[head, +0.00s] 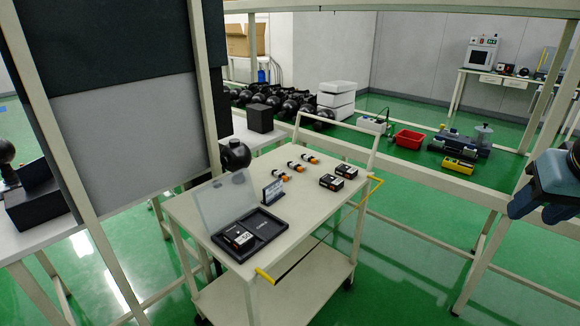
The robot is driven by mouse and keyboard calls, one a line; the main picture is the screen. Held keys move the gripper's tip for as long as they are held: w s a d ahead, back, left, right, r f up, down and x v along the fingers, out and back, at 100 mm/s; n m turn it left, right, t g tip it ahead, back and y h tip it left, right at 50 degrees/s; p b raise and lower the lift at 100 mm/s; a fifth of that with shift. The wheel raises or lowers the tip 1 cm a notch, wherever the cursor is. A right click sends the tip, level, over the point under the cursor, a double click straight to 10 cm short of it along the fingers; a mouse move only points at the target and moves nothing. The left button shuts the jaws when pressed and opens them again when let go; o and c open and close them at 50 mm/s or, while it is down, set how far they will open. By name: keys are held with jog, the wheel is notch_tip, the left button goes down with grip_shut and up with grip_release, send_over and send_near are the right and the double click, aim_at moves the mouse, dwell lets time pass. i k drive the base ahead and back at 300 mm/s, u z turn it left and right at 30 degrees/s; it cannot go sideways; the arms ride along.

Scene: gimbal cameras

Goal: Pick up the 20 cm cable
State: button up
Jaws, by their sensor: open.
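I cannot make out a 20 cm cable for certain. Three small black, white and orange pieces (297,166) lie in a slanted row on the cart's top; they may be short cables, but their lengths cannot be read. A black tray (271,239) with an open clear lid (226,200) lies at the cart's front left. It holds a black labelled box in its left compartment; the right compartment looks empty apart from lettering. A small dark sign stands behind the tray.
The white cart (319,211) has yellow corner handles and a raised back rail. Two black boxes (332,182) stand at its right. Pale frame posts and rails cross the view left and right. A red bin (409,140) lies beyond. Green floor is open at front right.

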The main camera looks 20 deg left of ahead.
aim_at(295, 165)
jog(key=i, duration=0.95)
jog(key=z, duration=0.05)
